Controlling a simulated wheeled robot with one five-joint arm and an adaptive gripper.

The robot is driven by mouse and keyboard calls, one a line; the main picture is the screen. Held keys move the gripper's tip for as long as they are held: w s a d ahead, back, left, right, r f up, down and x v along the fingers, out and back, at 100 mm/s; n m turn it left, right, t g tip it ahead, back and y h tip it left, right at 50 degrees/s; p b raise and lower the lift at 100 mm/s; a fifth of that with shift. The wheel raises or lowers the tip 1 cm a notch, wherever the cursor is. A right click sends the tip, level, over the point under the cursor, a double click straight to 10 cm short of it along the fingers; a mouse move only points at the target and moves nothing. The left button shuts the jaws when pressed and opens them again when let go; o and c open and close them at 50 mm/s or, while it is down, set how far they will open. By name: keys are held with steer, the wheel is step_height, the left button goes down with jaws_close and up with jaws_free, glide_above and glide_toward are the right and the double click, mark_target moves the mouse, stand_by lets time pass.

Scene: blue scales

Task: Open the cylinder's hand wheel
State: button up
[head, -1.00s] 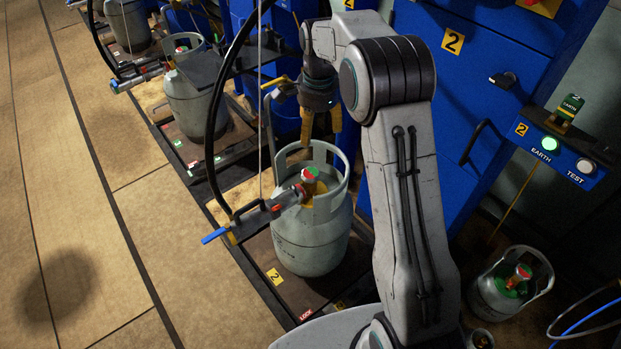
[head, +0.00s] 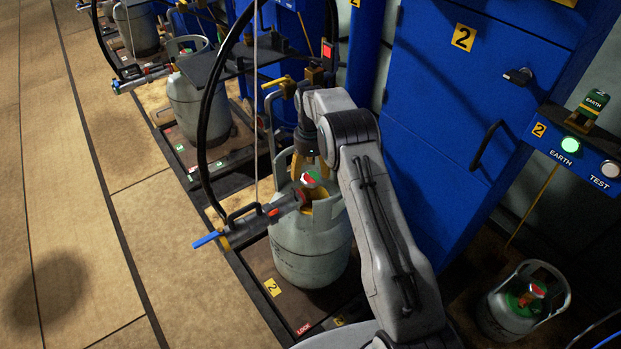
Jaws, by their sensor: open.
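The cylinder (head: 309,252) is a grey-green gas bottle with an open collar, standing upright on the dark scale platform marked 2. Its hand wheel (head: 311,179), red and green on top, shows inside the collar. A grey filling head (head: 285,205) with a blue lever (head: 207,239) sits at the valve beside the wheel. My gripper (head: 310,170) points down at the collar, just behind and above the hand wheel. Its yellowish fingers are open and partly hidden by my arm and the wheel. I cannot tell whether they touch the wheel.
A black hose (head: 207,110) loops up from the filling head on the left. A yellow-handled valve (head: 278,83) stands close behind my gripper. A blue cabinet (head: 450,130) rises at the right. Another cylinder (head: 525,302) stands at lower right. The floor at left is clear.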

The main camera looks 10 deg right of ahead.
mark_target(310, 177)
steer(key=shift+f+b, duration=0.3)
steer(key=shift+f, duration=1.55)
steer(key=shift+r, duration=0.1)
steer(key=c, duration=0.9)
